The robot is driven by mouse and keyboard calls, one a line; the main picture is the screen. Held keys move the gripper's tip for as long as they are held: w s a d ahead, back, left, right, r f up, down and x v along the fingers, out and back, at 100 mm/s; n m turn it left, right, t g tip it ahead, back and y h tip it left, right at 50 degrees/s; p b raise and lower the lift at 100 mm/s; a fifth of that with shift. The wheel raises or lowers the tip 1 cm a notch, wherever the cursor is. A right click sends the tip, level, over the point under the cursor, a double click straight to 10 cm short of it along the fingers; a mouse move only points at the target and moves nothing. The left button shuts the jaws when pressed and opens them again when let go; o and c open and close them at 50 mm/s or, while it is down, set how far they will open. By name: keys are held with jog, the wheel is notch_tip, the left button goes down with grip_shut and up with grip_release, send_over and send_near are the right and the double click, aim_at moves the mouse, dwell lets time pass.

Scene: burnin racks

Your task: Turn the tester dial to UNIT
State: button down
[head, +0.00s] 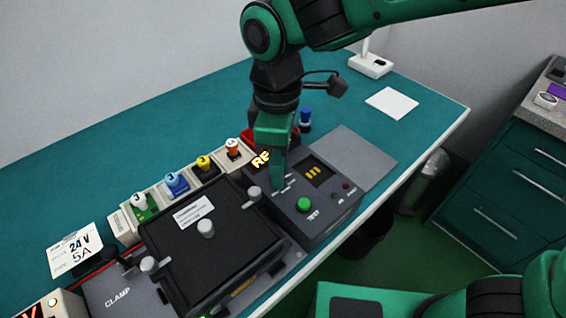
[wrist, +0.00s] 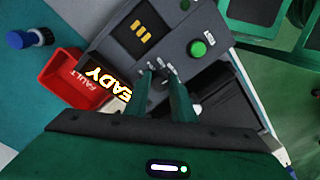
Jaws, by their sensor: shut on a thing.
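The tester (head: 321,211) is a dark grey box on the teal bench, with a green TEST button (head: 304,204) and a small display showing yellow bars (head: 313,171). My gripper (head: 277,184) reaches down onto the left part of its top panel. In the wrist view, my gripper (wrist: 159,82) has its two green fingers on either side of the dark dial (wrist: 159,85) and is shut on it. Small white label marks (wrist: 161,65) show just beyond the fingertips. The dial is mostly hidden by the fingers, and I cannot read its setting.
A black clamp fixture (head: 215,243) stands left of the tester. Several coloured plugs, including a blue one (head: 176,182), line its back. A lit READY sign (wrist: 108,83) and red FAULT bin (wrist: 77,80) adjoin the tester. Bare bench lies at the back left.

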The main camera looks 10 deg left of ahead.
jog(key=m, duration=0.6)
jog(key=shift+a, duration=0.15)
jog(key=shift+r+m, duration=0.1)
jog(key=shift+m, duration=0.2)
jog(key=c, duration=1.5)
grip_release()
jog(key=r, duration=1)
jog(key=shift+w+d+r, duration=0.2)
jog(key=shift+w+r, duration=0.1)
